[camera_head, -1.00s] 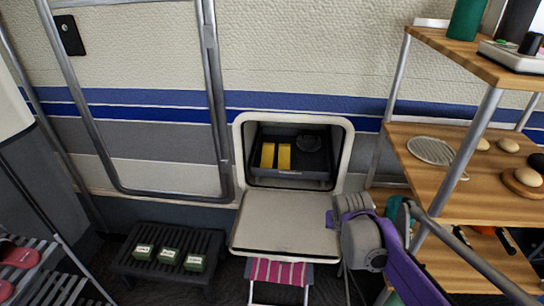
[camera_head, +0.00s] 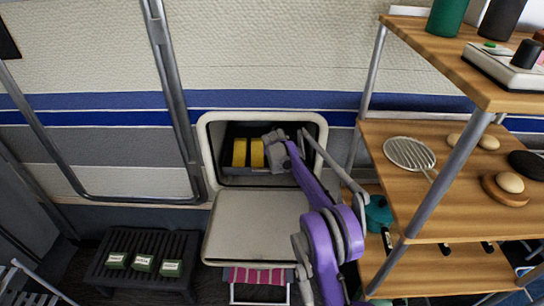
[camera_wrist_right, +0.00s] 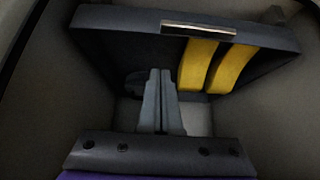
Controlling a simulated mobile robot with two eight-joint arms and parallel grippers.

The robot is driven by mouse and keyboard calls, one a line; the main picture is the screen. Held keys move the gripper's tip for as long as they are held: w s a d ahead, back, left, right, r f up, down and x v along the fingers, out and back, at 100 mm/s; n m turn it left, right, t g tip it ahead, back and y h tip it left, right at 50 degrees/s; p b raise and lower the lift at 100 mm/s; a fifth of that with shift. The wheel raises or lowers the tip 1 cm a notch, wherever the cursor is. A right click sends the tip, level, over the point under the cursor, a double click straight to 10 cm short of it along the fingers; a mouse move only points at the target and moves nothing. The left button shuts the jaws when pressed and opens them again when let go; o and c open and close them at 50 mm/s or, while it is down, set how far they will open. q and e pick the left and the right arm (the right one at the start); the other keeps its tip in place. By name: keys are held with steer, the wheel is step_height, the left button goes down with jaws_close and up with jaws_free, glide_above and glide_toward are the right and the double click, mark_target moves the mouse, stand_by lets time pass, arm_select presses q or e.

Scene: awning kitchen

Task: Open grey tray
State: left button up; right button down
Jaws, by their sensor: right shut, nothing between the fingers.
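The grey tray (camera_head: 238,172) sits inside the open hatch in the caravan wall, with two yellow blocks (camera_head: 248,153) in it. In the right wrist view the tray (camera_wrist_right: 120,22) shows a dark wall with a pale metal strip (camera_wrist_right: 198,29), and the yellow blocks (camera_wrist_right: 215,65) behind it. My right gripper (camera_wrist_right: 159,75) is shut and empty. Its fingers show beside the yellow blocks, over the tray area; I cannot tell whether they touch the tray. In the head view my right arm reaches into the hatch opening and hides the tray's right part. My left gripper is not in view.
The hatch door (camera_head: 250,225) is folded down flat below the opening. A wooden shelf unit (camera_head: 400,150) with stones and a round strainer (camera_head: 410,153) stands close right of my arm. A dark low stand (camera_head: 145,245) with green boxes is at the lower left.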

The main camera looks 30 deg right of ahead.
steer(key=b+x, duration=0.1)
steer(key=x, duration=0.6)
steer(key=shift+s+a+b, duration=0.25)
steer(key=shift+s+a, duration=0.25)
steer(key=shift+s, duration=0.35)
steer(key=shift+s+a+b, duration=0.25)
steer(key=shift+s+a, duration=0.3)
steer(key=shift+s, duration=0.25)
steer(key=s+a, duration=0.4)
steer(key=s, duration=0.3)
steer(key=s+a+p, duration=0.1)
steer(key=s+a, duration=0.4)
steer(key=s, duration=0.3)
steer(key=s+a, duration=0.4)
steer(key=s, duration=0.3)
steer(key=shift+s+a+p, duration=0.15)
steer(key=shift+a+p, duration=0.15)
steer(key=shift+p, duration=0.1)
